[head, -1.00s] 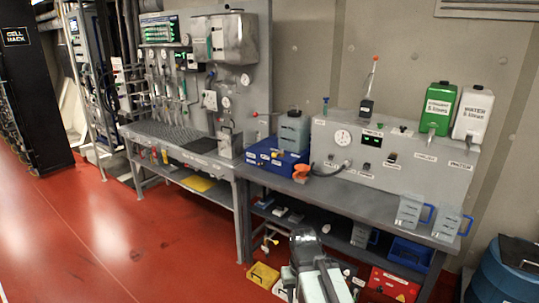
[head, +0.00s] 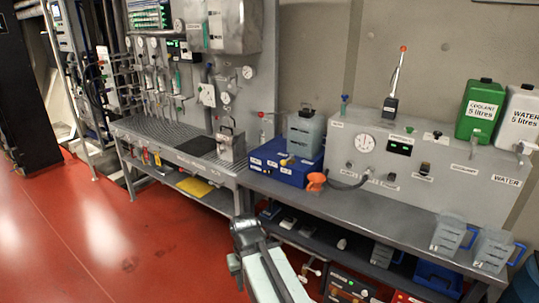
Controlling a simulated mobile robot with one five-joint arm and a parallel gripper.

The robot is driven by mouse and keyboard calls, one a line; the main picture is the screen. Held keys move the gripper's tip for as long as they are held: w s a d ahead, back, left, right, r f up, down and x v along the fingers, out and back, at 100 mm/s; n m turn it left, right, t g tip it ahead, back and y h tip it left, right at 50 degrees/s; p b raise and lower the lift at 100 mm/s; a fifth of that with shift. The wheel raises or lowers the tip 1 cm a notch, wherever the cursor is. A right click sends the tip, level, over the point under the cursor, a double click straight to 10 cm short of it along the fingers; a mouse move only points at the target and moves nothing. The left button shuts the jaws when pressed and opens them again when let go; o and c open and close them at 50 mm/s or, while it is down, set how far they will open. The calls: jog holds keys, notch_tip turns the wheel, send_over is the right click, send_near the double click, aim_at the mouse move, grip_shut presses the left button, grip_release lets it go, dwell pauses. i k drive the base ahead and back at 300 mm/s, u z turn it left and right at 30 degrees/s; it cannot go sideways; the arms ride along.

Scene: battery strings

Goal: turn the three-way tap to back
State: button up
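I cannot pick out the three-way tap for certain; several small fittings are too small to read. A red-tipped handle (head: 262,114) stands at the left end of the near bench, beside the blue box (head: 283,164). A pale T-shaped fitting (head: 314,270) shows below the bench, partly hidden by my arm. The far end of my visible arm (head: 247,234) is a dark grey block at the bottom middle, in front of the bench. No fingers can be made out, so whether my gripper is open or holds anything does not show.
A second bench with a gauge panel (head: 236,55) stands left. Red floor (head: 100,235) lies clear at left.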

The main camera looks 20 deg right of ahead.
aim_at(283, 163)
jog(key=z, duration=0.15)
jog(key=i, duration=0.75)
jog(key=z, duration=0.45)
jog(key=k, duration=0.6)
jog(key=z, duration=0.25)
jog(key=i, duration=0.65)
jog(key=u, duration=0.2)
